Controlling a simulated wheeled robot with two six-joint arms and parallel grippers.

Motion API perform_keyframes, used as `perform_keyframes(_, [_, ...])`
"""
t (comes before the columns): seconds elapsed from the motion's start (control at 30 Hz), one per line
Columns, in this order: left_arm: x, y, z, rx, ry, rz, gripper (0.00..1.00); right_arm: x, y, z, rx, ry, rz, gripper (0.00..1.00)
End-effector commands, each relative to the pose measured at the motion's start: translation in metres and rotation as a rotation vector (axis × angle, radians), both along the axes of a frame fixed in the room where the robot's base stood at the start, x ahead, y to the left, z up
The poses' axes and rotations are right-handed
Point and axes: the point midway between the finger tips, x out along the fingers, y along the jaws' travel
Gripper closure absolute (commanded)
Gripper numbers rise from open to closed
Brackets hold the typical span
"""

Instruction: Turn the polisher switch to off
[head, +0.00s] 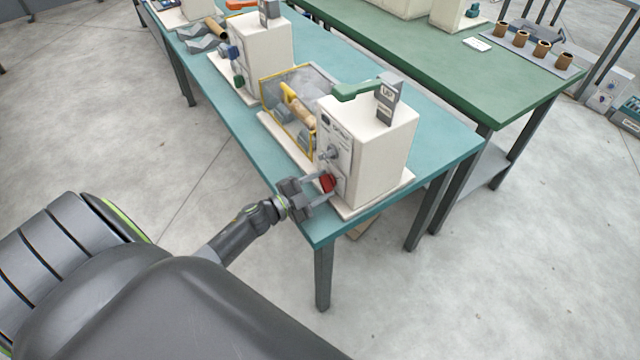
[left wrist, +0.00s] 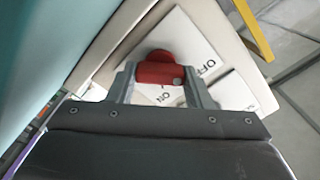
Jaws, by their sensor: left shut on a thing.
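The polisher (head: 385,150) is a cream box-shaped machine on the near end of the teal table. Its red switch knob (head: 328,183) sits low on the front panel. My left gripper (head: 322,186) is at the panel, shut on the knob. In the left wrist view the red knob (left wrist: 158,70) lies between the two grey fingers (left wrist: 160,82). A white plate (left wrist: 185,45) behind it carries the word OFF to the right of the knob and ON below it. A pale dot on the knob is at its lower right, between the two words. My right gripper is not in view.
A yellow-framed clear guard (head: 290,85) stands left of the machine body. More machines stand farther along the teal table (head: 440,130). The floor before the table is clear.

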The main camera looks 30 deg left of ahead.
Motion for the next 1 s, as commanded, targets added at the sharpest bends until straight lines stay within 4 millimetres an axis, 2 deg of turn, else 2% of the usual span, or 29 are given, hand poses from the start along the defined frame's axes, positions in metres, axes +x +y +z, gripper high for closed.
perform_keyframes(0.33, [0.0000, -0.0002, -0.0002, -0.010, 0.002, 0.001, 0.77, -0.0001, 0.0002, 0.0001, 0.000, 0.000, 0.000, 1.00])
perform_keyframes(0.37, [0.0000, -0.0002, -0.0002, -0.010, 0.003, 0.001, 0.53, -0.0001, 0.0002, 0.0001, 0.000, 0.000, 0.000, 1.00])
perform_keyframes(0.53, [0.0000, -0.0001, -0.0002, -0.008, 0.002, 0.001, 0.33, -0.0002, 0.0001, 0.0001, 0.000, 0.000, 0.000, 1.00])
perform_keyframes(1.0, [-0.0030, 0.0014, -0.0008, -0.004, 0.003, 0.001, 0.33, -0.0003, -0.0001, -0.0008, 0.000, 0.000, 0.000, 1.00])
